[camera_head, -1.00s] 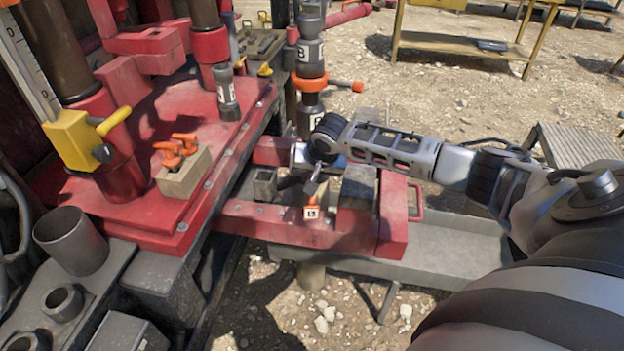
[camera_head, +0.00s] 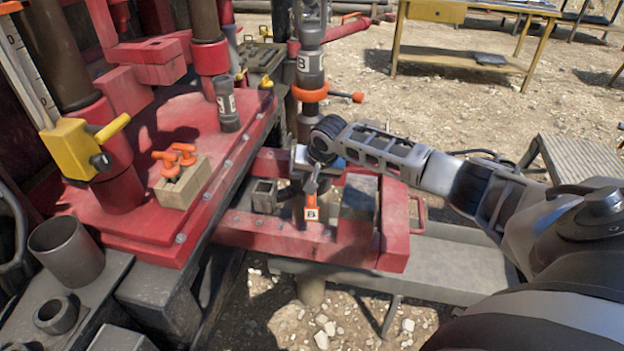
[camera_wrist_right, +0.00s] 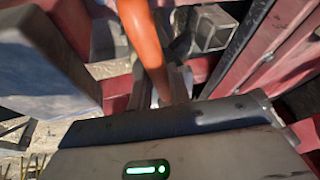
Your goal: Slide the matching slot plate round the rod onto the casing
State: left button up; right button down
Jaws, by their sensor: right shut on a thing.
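My right gripper (camera_head: 313,182) is shut on an orange-handled piece (camera_head: 311,199) with a white tag marked B, over the red frame. In the right wrist view the orange handle (camera_wrist_right: 146,42) runs down to the jaws. The piece's plate end is hidden or too small to make out. A grey upright rod (camera_head: 311,65) with a B label stands behind the gripper, with an orange collar (camera_head: 310,92) around it. I cannot clearly tell the casing from the dark parts under the gripper. My left gripper is not in view.
A tan holder (camera_head: 183,187) with two more orange-handled pieces (camera_head: 178,160) stands on the red deck (camera_head: 155,225). A grey block (camera_head: 359,196) lies right of the gripper on the red frame (camera_head: 285,238). A square grey tube (camera_head: 264,195) stands left of it.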

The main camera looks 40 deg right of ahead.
jog(key=shift+f, duration=0.25)
dwell(1.0)
jog(key=c, duration=1.2)
grip_release()
jog(key=shift+f, duration=0.1)
jog(key=shift+c, duration=0.2)
jog(key=shift+s+f, duration=0.15)
jog(key=shift+f, duration=0.1)
jog(key=p+v, duration=0.1)
jog(key=v, duration=1.5)
jog(key=shift+r, duration=0.25)
jog(key=s+a+f+n+t+y, duration=0.1)
jog(key=s+a+f+n+y, duration=0.15)
jog(key=a+f, duration=0.45)
jog(key=s+a+f+n+y, duration=0.1)
jog(key=a+f+n, duration=0.2)
jog(key=a+f, duration=0.4)
jog(key=s+a+f+n+t, duration=0.2)
jog(key=s+a+f, duration=0.1)
jog(key=s+a, duration=0.2)
jog(key=s+a+f+n+t, duration=0.2)
jog(key=s+a, duration=0.3)
jog(key=s, duration=0.5)
jog(key=shift+f+n+y, duration=0.35)
jog(key=shift+f+n, duration=0.2)
jog(key=shift+f, duration=0.25)
